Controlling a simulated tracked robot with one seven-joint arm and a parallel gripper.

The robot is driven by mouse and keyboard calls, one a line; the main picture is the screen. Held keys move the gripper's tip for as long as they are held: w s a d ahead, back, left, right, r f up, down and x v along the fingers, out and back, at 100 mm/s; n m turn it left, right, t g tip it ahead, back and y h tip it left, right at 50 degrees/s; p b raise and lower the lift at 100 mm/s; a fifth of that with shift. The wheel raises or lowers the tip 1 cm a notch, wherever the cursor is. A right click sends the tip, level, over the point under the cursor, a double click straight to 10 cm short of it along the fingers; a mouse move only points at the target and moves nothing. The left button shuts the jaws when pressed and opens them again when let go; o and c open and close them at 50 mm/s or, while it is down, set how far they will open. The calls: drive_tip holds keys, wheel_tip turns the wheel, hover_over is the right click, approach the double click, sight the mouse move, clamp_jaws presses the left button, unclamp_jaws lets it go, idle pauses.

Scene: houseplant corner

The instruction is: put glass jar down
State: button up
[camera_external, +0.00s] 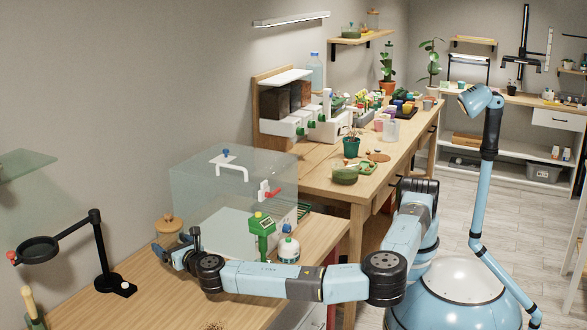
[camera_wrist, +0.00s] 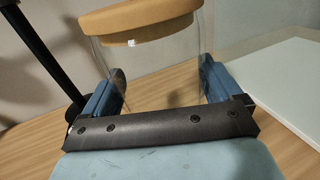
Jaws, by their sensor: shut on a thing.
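The glass jar (camera_wrist: 158,72) is clear and has a wooden lid (camera_wrist: 140,22). In the wrist view it stands between the two blue fingers of my gripper (camera_wrist: 163,82), which are shut on its sides. In the external view the jar's lid (camera_external: 168,222) shows behind my gripper (camera_external: 170,252), near the left front of the clear box. My gripper hides much of the jar's lower part there. I cannot tell whether its base touches the wooden table (camera_external: 140,285).
A clear box (camera_external: 215,185) stands to the right of the jar. A black magnifier stand (camera_external: 103,255) is to the left. A green device (camera_external: 262,230) and a white bottle (camera_external: 289,248) stand right of my gripper. Bare tabletop lies in front.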

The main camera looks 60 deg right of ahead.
drive_tip(key=shift+f, duration=2.1)
drive_tip(key=o, duration=1)
drive_tip(key=v, duration=1.2)
